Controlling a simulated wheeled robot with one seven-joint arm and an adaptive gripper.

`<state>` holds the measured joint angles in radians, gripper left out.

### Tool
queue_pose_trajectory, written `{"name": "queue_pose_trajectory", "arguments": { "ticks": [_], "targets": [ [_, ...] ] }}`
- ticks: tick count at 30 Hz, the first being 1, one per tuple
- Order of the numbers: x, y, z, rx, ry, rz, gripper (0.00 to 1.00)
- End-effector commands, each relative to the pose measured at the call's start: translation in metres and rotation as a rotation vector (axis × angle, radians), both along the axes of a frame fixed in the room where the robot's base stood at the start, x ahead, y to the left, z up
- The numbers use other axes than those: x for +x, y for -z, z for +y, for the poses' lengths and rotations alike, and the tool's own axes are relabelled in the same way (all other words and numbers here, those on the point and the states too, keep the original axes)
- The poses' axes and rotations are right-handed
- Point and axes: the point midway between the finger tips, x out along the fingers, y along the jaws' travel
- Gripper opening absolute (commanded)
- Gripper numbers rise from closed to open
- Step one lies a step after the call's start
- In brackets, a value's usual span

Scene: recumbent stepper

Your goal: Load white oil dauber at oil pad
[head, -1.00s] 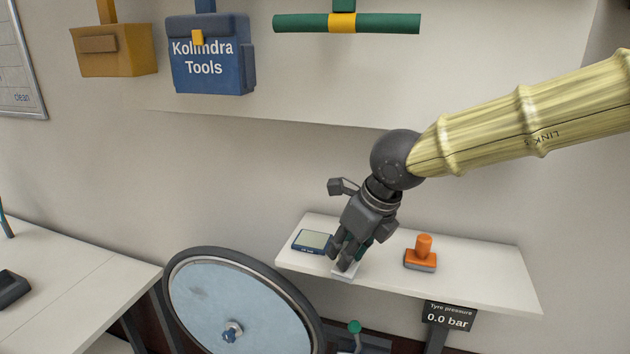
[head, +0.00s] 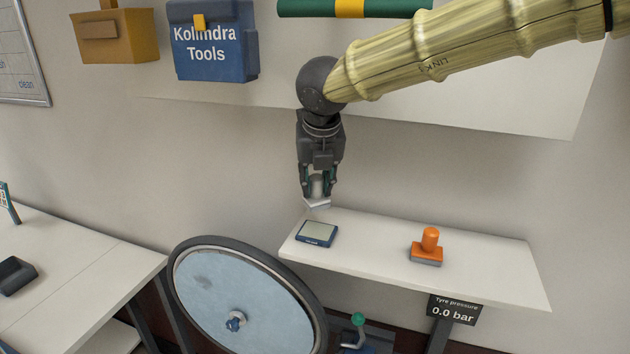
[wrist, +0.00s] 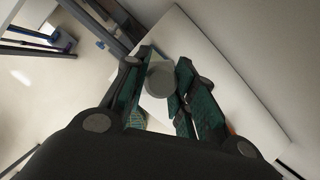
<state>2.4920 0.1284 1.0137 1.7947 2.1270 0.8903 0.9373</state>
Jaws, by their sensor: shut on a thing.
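My gripper (head: 318,186) is shut on the white oil dauber (head: 317,203), a pale piece with a rounded grip and a flat base. It holds the dauber above the far left end of the white shelf, clear of the surface. In the wrist view the dauber's round grey top (wrist: 160,79) sits between the green-padded fingers; its base is mostly hidden. The oil pad (head: 317,233), a dark blue tray with a pale grey-green face, lies flat on the shelf's left end, just below the dauber and apart from it.
An orange dauber (head: 429,243) stands on the white shelf (head: 480,265), right of the pad. A round wheel (head: 245,300) stands below left. The shelf between pad and orange dauber is clear.

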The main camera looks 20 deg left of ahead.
Motion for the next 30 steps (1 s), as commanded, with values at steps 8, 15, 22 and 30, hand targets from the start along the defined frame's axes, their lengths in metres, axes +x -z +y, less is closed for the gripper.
{"name": "queue_pose_trajectory", "arguments": {
  "ticks": [8,15,22,30],
  "targets": [
    [0.001,0.027,-0.001,-0.002,0.002,0.004,0.07],
    [0.0,0.048,0.0,-0.003,-0.001,0.003,0.07],
    [0.0,0.058,0.0,-0.002,-0.002,0.003,0.07],
    [0.0,0.058,0.001,-0.003,-0.003,0.003,0.07]
  ]
}}
